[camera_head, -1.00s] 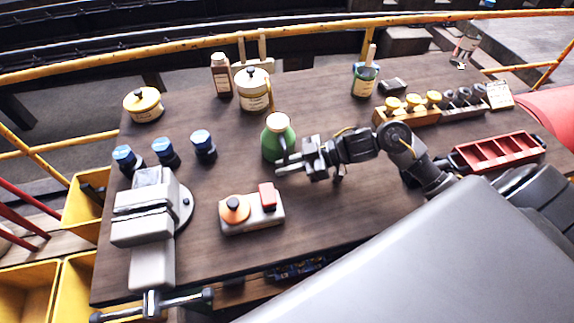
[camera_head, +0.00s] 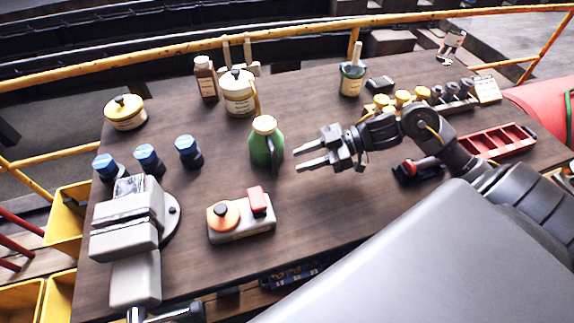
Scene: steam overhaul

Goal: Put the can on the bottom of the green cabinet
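A green can (camera_head: 262,150) with a cream top stands upright on the brown workbench, near its middle. A dark narrow part shows on its right side. My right gripper (camera_head: 298,159) is to the right of the can, with its two fingers pointing left toward it. The fingers are apart with nothing between them, and a small gap of bench shows between the fingertips and the can. My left gripper is not in view. No green cabinet can be made out in this view.
On the workbench (camera_head: 330,215), an orange-and-red control box (camera_head: 240,228) sits in front of the can. A grey vise (camera_head: 125,235) and several blue-capped jars stand left. Cream pots and a brown bottle (camera_head: 205,80) stand behind. A red tray (camera_head: 497,141) lies right.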

